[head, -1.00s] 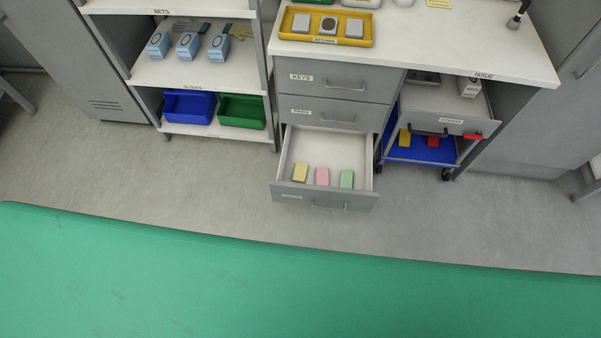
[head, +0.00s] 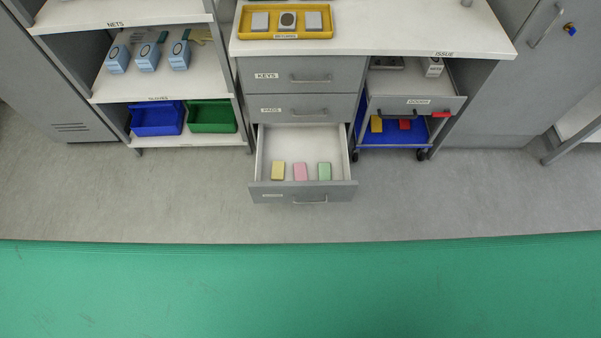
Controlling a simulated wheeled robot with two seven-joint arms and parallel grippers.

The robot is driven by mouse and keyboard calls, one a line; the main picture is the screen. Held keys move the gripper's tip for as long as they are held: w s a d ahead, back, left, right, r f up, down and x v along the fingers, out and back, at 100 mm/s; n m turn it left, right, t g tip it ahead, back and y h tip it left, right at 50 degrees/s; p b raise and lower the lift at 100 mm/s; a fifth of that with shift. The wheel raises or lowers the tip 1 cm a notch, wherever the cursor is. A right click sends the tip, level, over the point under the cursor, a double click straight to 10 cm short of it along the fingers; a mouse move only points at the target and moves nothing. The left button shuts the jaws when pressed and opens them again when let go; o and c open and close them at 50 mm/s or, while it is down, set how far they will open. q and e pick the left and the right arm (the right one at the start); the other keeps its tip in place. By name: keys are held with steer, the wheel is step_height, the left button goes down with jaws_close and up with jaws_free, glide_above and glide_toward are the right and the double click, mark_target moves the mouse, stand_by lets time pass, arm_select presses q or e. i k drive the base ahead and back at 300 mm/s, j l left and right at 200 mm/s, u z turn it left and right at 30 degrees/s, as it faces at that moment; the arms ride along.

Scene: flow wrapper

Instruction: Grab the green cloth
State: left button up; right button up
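A small light green block-shaped piece (head: 324,171), which may be a folded cloth, lies in the open bottom drawer (head: 309,189) of the grey cabinet. It is at the right end of a row, with a pink piece (head: 301,172) in the middle and a yellow piece (head: 278,171) on the left. The three lie apart near the drawer's front wall. Neither of my grippers shows in the head view.
A broad green surface (head: 300,290) fills the foreground; grey floor (head: 190,210) lies between it and the cabinet. Right of the open drawer is a pulled-out drawer (head: 412,106) above a blue wheeled shelf (head: 390,137). Left are shelves with blue (head: 157,119) and green (head: 211,117) bins.

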mark_target(324, 168)
steer(key=i+l, duration=0.2)
steer(key=l, duration=0.15)
steer(key=i+l, duration=0.15)
steer(key=l, duration=0.2)
steer(key=i+l, duration=0.2)
steer(key=l, duration=0.15)
